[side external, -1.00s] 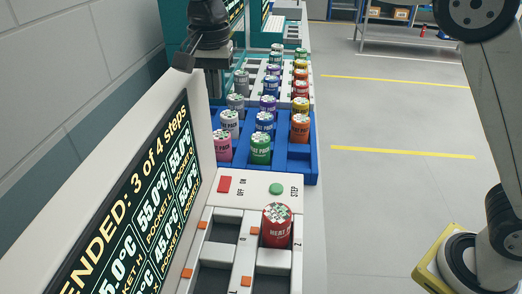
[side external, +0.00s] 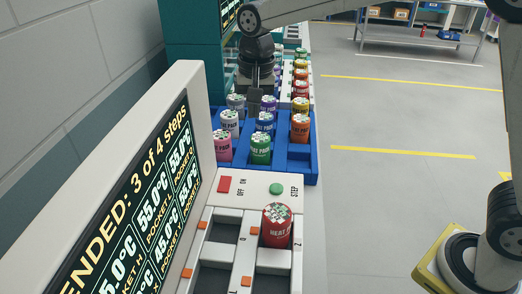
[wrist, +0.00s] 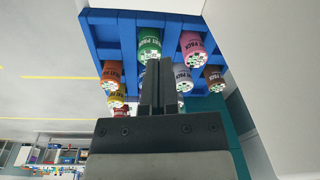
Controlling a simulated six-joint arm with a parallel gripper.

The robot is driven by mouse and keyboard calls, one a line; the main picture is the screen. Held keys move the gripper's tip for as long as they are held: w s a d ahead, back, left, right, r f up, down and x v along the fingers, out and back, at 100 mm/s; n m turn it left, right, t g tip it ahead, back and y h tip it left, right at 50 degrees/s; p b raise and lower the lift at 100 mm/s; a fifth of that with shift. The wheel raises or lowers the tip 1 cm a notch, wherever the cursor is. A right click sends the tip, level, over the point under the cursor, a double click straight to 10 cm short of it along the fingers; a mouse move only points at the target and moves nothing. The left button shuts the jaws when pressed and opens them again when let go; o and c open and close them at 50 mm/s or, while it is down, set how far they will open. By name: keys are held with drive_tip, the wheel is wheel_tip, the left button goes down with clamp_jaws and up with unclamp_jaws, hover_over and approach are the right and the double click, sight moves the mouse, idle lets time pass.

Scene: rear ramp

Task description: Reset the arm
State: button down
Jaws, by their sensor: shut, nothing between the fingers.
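My gripper (side external: 256,92) is shut and empty. In the side external view it hangs over the back part of the blue tray (side external: 300,172), among the canister tops, and the arm hides part of the row behind. In the wrist view my gripper's fingers (wrist: 158,68) lie together in front of the tray (wrist: 110,18), with nothing between them. I cannot tell whether they touch a canister. The tray holds several canisters, among them a green one (side external: 260,149), a pink one (side external: 221,147) and an orange one (side external: 300,128).
A red canister (side external: 276,226) stands in a pocket of the white machine (side external: 240,214), in front of the tray. Beside it are a red OFF/ON button (side external: 224,184) and a green STEP button (side external: 276,188). A tilted screen (side external: 130,205) reads "ENDED: 3 of 4 steps".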

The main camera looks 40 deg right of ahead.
drive_tip(key=s+d+f+n, duration=0.3)
drive_tip(key=s+d+f, duration=0.3)
drive_tip(key=s, duration=0.3)
drive_tip(key=s+d+f+n+t, duration=0.1)
drive_tip(key=s+d+f+n, duration=0.2)
drive_tip(key=s+d+f, duration=0.4)
drive_tip(key=shift+s+d+f+t, duration=0.15)
drive_tip(key=shift+s+f+t, duration=0.15)
drive_tip(key=shift+s+f, duration=0.55)
